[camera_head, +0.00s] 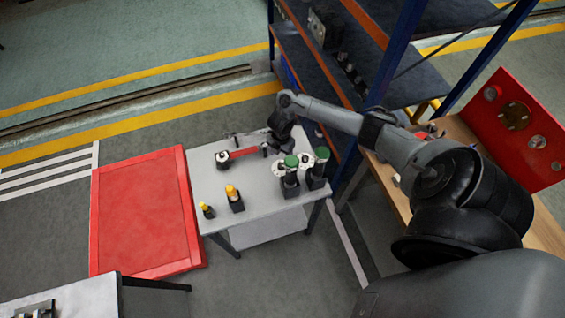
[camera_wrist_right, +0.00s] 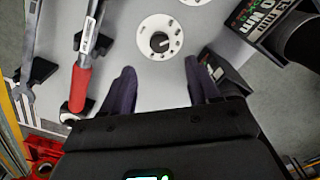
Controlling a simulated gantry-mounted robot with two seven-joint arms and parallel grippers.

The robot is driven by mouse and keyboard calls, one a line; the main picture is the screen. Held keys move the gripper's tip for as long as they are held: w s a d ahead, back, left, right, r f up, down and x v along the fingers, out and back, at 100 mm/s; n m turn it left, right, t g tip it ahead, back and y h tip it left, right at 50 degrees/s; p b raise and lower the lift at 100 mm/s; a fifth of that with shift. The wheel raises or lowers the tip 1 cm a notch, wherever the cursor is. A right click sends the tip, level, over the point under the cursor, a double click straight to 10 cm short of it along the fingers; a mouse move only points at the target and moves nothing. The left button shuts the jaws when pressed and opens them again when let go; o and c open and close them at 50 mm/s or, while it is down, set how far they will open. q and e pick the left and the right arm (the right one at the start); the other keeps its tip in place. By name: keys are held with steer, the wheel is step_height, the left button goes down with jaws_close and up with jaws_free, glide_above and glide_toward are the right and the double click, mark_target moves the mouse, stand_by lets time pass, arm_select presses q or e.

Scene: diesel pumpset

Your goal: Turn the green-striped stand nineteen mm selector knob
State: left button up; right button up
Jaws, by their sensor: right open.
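A white round dial with a black selector knob (camera_wrist_right: 160,42) lies flat on the grey table, ahead of and between my fingers in the wrist view. A second white dial (camera_wrist_right: 194,2) is cut off at the top edge. A black stand (camera_wrist_right: 243,20) right of the dials carries a label with partly readable print; which stand has the green stripe I cannot tell. In the head view, two black stands hold green-topped tools (camera_head: 291,162) (camera_head: 321,155). My right gripper (camera_wrist_right: 162,84) is open and empty, its fingers short of the knob. My left gripper is not in view.
A red-handled wrench (camera_wrist_right: 80,85) and a grey wrench (camera_wrist_right: 28,60) lie left of the dial. Two yellow-topped tools (camera_head: 232,193) (camera_head: 206,209) stand at the table's (camera_head: 262,222) front. A blue-framed shelf (camera_head: 385,55) rises behind. A red platform (camera_head: 142,215) lies left.

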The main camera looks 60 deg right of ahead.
mark_target(281, 166)
step_height(281, 166, down, 8)
steer(key=shift+a+r+b, duration=0.1)
steer(key=shift+a+b, duration=0.05)
steer(key=shift+b, duration=0.7)
steer(key=shift+f, duration=0.5)
steer(key=c, duration=1)
steer(key=shift+c, duration=0.2)
